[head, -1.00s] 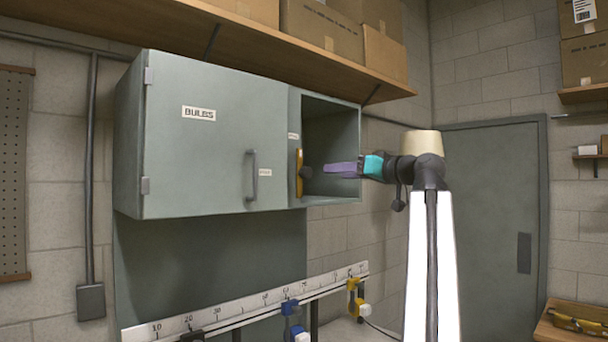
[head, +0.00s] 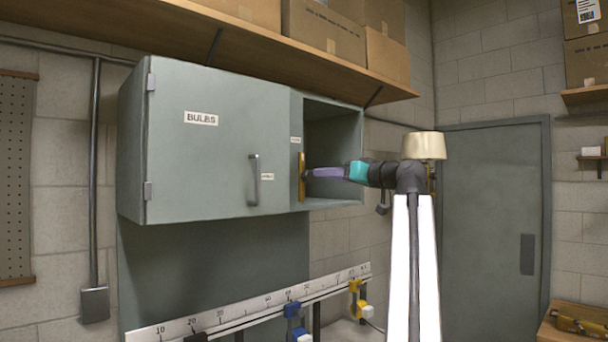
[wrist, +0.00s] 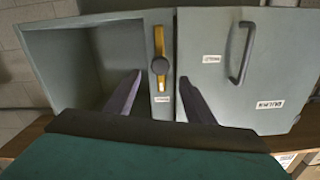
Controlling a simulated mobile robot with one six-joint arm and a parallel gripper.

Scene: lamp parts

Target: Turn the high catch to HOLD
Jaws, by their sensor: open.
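The high catch (head: 301,178) is an upright yellow bar on the strip of cabinet front between the door and the open compartment. The wrist view is turned over and shows the catch (wrist: 159,44) with a round dark knob. My gripper (head: 309,173) is at the catch in the head view. In the wrist view my gripper (wrist: 162,88) is open, its two purple fingers apart to either side of the catch's line. Contact cannot be told. Two small labels (wrist: 162,99) (wrist: 212,59) lie near the catch; their words are too small to read.
The BULBS door (head: 210,140) is shut, with a grey handle (head: 254,180) left of the catch. The open compartment (head: 335,150) right of it looks empty. A shelf (head: 290,60) with boxes hangs above. A numbered rail (head: 250,305) runs below.

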